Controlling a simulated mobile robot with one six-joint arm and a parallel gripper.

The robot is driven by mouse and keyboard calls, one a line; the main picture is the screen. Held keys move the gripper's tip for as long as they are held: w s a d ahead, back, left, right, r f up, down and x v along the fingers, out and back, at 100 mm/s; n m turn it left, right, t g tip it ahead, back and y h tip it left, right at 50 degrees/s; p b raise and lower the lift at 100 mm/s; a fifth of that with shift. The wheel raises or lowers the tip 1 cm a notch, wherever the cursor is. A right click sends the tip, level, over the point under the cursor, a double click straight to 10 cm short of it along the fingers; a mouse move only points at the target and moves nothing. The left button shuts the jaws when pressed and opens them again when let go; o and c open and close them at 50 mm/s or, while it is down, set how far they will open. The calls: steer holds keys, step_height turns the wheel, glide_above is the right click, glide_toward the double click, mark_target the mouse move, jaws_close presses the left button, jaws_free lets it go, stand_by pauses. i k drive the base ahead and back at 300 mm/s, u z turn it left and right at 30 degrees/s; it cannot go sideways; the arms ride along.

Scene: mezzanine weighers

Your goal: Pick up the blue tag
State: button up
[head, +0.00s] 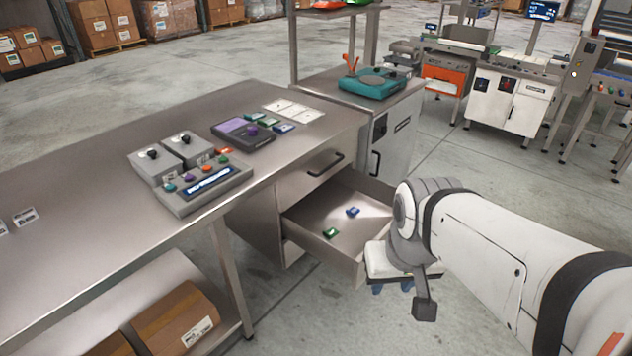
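A small blue tag (352,212) lies flat on the floor of the open drawer (318,242), toward its back. A green tag (331,232) lies nearer the drawer's front. Another blue tag (284,128) lies on the worktop, at the right end of a short row with green tags (268,123). My gripper (392,288) hangs just right of the drawer's front corner, outside the drawer. The arm hides part of the drawer's right side.
The steel worktop (85,185) holds a control panel (205,187), a purple-topped device (243,132) and white cards (293,108). A teal scale (374,84) stands on the cabinet behind. Boxes (178,318) sit on the lower shelf.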

mark_target(354, 211)
steer(key=i, duration=1)
steer(key=z, duration=2.6)
steer(key=k, duration=1.05)
steer(key=u, duration=0.4)
